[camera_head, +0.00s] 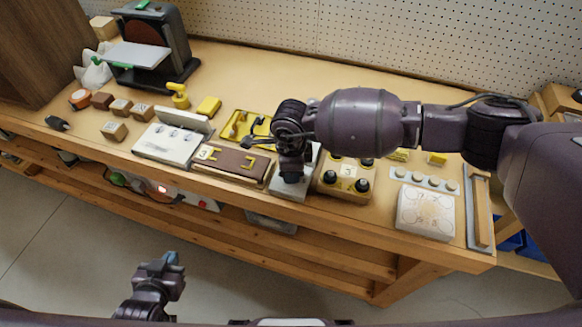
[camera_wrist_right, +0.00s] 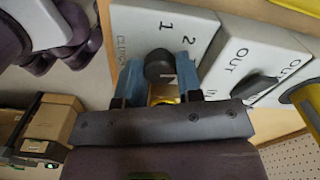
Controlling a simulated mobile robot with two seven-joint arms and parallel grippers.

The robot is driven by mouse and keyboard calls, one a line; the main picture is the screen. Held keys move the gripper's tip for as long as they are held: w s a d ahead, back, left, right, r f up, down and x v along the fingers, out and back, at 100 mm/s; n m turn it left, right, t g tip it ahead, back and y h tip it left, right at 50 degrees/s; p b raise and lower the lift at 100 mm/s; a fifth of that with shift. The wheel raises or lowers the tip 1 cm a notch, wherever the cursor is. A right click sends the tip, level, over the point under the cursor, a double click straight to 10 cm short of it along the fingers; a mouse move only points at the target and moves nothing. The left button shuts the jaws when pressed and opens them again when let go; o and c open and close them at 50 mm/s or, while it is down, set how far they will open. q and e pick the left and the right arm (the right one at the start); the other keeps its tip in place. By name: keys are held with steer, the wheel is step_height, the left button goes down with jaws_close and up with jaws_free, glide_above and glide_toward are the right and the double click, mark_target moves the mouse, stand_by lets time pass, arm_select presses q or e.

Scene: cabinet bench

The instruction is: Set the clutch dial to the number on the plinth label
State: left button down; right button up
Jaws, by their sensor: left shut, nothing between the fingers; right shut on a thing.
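My right gripper (camera_wrist_right: 158,76) is shut on the round black knob (camera_wrist_right: 160,66) of the clutch dial, one blue finger on each side. The dial sits on a white panel (camera_wrist_right: 200,28) marked "CLUTCH", with 1 and 2 beside the knob. The fingers hide part of the markings, and I cannot tell where the dial points. In the head view my right gripper (camera_head: 291,172) reaches down onto a pale plate (camera_head: 281,188) and hides the knob. A small label reading 3 (camera_head: 204,153) shows on the brown unit. My left gripper (camera_head: 170,262) is shut and empty, in front of the bench.
A white panel marked "OUT" with a dark lever (camera_wrist_right: 254,87) lies next to the clutch panel. A white three-dial box (camera_head: 174,151) is farther left. The bench's back strip is mostly clear.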

steer(key=shift+m, duration=0.7)
steer(key=o, duration=0.9)
steer(key=shift+c, duration=0.2)
steer(key=shift+o, duration=0.3)
steer(key=shift+r, duration=0.1)
step_height(320, 180, up, 11)
steer(key=shift+f, duration=0.2)
